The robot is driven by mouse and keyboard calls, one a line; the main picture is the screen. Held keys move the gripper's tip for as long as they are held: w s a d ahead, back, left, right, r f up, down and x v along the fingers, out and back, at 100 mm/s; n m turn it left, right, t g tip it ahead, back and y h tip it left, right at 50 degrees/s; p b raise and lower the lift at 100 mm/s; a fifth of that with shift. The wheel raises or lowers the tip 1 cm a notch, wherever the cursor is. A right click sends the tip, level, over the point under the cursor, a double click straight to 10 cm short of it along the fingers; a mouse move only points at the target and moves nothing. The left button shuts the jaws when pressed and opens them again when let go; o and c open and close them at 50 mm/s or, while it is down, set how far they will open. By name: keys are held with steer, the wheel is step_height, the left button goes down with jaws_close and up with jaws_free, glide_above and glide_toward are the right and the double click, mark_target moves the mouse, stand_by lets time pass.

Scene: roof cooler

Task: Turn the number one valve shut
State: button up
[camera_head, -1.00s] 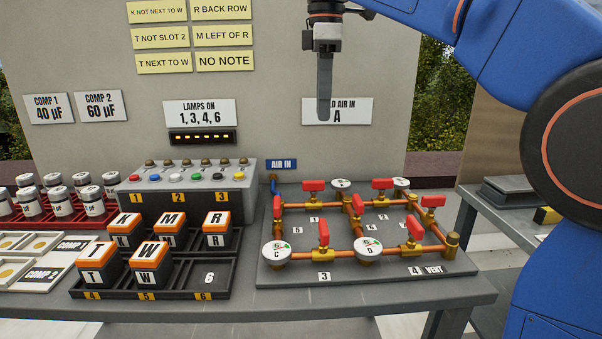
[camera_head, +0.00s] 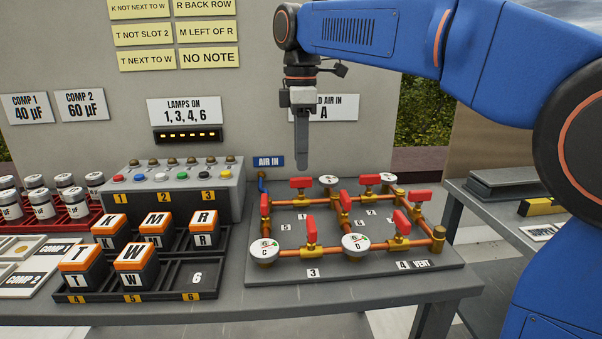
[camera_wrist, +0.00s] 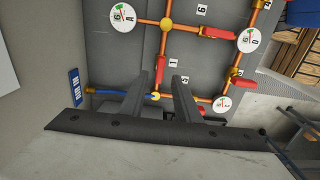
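The number one valve has a red handle (camera_head: 301,183) on the back pipe of the manifold, near the blue air hose. In the wrist view the handle (camera_wrist: 159,73), beside the label 1, lies along its pipe. My gripper (camera_head: 303,168) hangs pointing down just above this handle in the head view, where only one finger shows clearly. In the wrist view my gripper (camera_wrist: 162,76) is open, its two fingers apart. The handle shows between the fingertips, nearer the left one. Nothing is held. The exact height gap cannot be told.
Other red handles stand close by, including valve 5's (camera_head: 265,205) and valve 3's (camera_head: 311,230). White gauges (camera_head: 328,181) sit at pipe ends. The AIR IN sign (camera_head: 268,161) and grey back panel (camera_head: 230,75) are behind. Lettered blocks (camera_head: 136,260) and a button box (camera_head: 175,190) stand left.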

mark_target(301, 178)
steer(key=shift+f, duration=2.55)
steer(key=shift+c, duration=0.3)
jaws_close()
